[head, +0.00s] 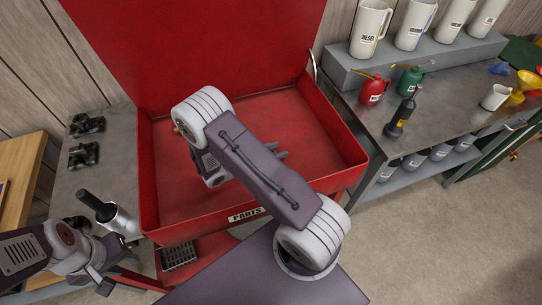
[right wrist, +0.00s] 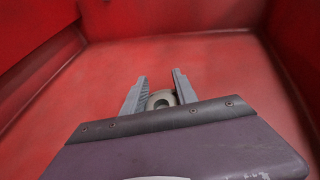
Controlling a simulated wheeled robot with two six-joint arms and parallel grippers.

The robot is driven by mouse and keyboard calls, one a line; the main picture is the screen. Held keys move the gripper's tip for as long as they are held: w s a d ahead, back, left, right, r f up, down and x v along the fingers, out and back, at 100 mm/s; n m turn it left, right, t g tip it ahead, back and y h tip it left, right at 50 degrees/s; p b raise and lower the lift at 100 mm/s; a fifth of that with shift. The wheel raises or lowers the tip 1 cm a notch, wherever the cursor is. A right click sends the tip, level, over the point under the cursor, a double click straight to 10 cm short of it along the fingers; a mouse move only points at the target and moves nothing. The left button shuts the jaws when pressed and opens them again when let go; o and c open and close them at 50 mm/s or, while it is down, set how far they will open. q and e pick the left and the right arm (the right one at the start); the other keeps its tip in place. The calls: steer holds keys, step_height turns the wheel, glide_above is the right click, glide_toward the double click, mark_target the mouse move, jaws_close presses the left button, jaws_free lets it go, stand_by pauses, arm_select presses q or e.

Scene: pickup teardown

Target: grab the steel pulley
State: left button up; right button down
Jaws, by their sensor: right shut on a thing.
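In the right wrist view, the steel pulley (right wrist: 152,101) is a small pale grey ring with a dark hole. It sits between the two fingers of my right gripper (right wrist: 160,75), which is shut on it. The lower part of the pulley is hidden by the gripper body. In the head view, my right gripper (head: 280,156) is inside the red parts tray (head: 345,150), and the pulley is hidden behind my arm. My left gripper (head: 112,280) is at the lower left, outside the tray. Its fingers are too unclear to judge.
The tray has raised walls and a tall red lid (head: 200,40) behind. Dark metal parts (head: 84,154) and a silver cylinder with a black handle (head: 118,222) are at the left. A bench (head: 440,115) at the right bears oil cans and white jugs. The visible tray floor is clear.

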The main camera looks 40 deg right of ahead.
steer(key=shift+a+f, duration=0.1)
steer(key=shift+f, duration=0.2)
step_height(320, 180, up, 4)
steer(key=shift+w+r+p, duration=0.15)
steer(key=shift+p, duration=0.25)
steer(key=s+d+r+p, duration=0.2)
steer(key=s+r+p, duration=0.4)
steer(key=s+p, duration=0.5)
steer(key=shift+s+d+r, duration=0.25)
steer(key=shift+d+r, duration=0.1)
